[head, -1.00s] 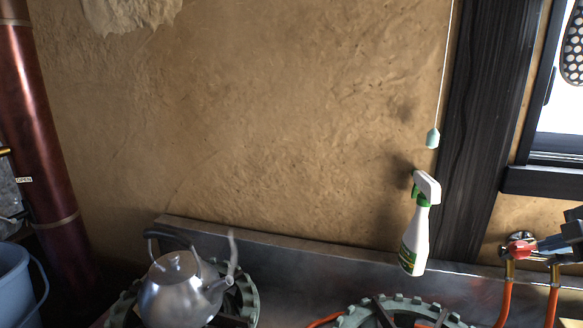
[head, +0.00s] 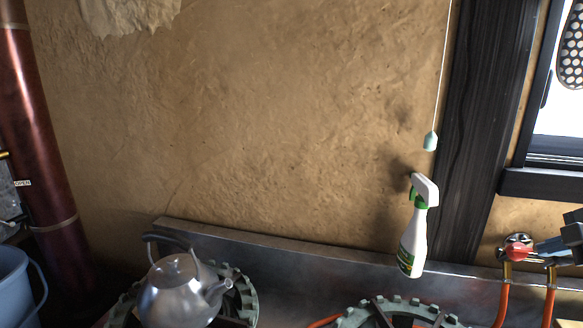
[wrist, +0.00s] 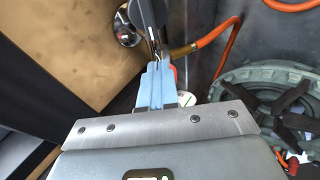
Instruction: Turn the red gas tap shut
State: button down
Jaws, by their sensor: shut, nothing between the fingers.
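The red gas tap (head: 518,252) is on the wall at the lower right of the head view, on a brass pipe with an orange hose below. My gripper (head: 541,248) comes in from the right edge, its shut fingertips close beside the red handle. I cannot tell whether they touch it. In the wrist view my gripper (wrist: 152,45) points up the picture, fingers together and empty. A sliver of the red tap (wrist: 173,72) shows behind the fingers; most of it is hidden, so its handle angle is unclear.
A second brass pipe (head: 551,278) stands right of the tap. A spray bottle (head: 413,245) is to its left, beneath a hanging cord pull (head: 430,141). A kettle (head: 178,290) sits on the left burner; the right burner (head: 390,312) is bare. A dark post (head: 485,130) rises behind.

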jog(key=p+v, duration=0.1)
jog(key=v, duration=0.1)
jog(key=a+p+v, duration=0.1)
jog(key=p+v, duration=0.1)
jog(key=v, duration=0.1)
jog(key=shift+s+r+p, duration=0.1)
jog(key=shift+r+p, duration=0.2)
jog(key=shift+r, duration=0.05)
